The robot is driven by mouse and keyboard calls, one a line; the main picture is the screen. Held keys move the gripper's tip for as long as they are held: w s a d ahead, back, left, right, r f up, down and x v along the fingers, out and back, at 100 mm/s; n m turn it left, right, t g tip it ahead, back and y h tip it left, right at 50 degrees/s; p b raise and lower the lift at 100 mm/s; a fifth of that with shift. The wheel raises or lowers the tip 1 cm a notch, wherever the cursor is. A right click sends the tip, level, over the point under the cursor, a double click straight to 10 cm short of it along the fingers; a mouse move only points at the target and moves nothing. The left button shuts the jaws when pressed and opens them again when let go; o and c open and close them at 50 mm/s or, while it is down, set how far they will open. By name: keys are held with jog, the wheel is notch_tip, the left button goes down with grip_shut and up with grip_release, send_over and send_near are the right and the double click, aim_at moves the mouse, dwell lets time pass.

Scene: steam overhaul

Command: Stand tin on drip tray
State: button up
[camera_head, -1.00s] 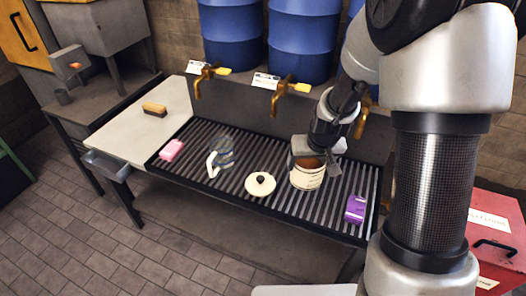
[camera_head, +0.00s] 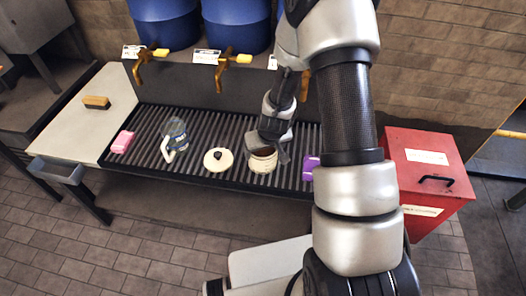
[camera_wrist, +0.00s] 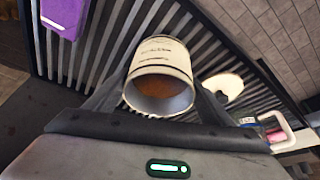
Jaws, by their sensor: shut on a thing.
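The tin (camera_head: 262,163) is a cream open-topped can with dark lettering and a brown inside. It stands about upright over the black slatted drip tray (camera_head: 190,178), right of the round cream lid. My gripper (camera_head: 267,147) reaches down from above and is shut on the tin. In the wrist view the tin (camera_wrist: 160,62) sits between the two dark fingers, its mouth towards the camera and slats behind it. I cannot tell whether its base touches the slats.
On the tray are the lid (camera_head: 218,160), a clear bottle with a white handle (camera_head: 176,135), a pink block (camera_head: 122,141) and a purple packet (camera_head: 309,170), partly behind my arm. Brass taps (camera_head: 232,60) overhang the back. A red box (camera_head: 425,165) stands right.

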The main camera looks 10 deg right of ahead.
jog(key=shift+f, duration=0.15)
jog(key=shift+f, duration=0.2)
jog(key=o, duration=1.6)
jog(key=shift+o, duration=0.2)
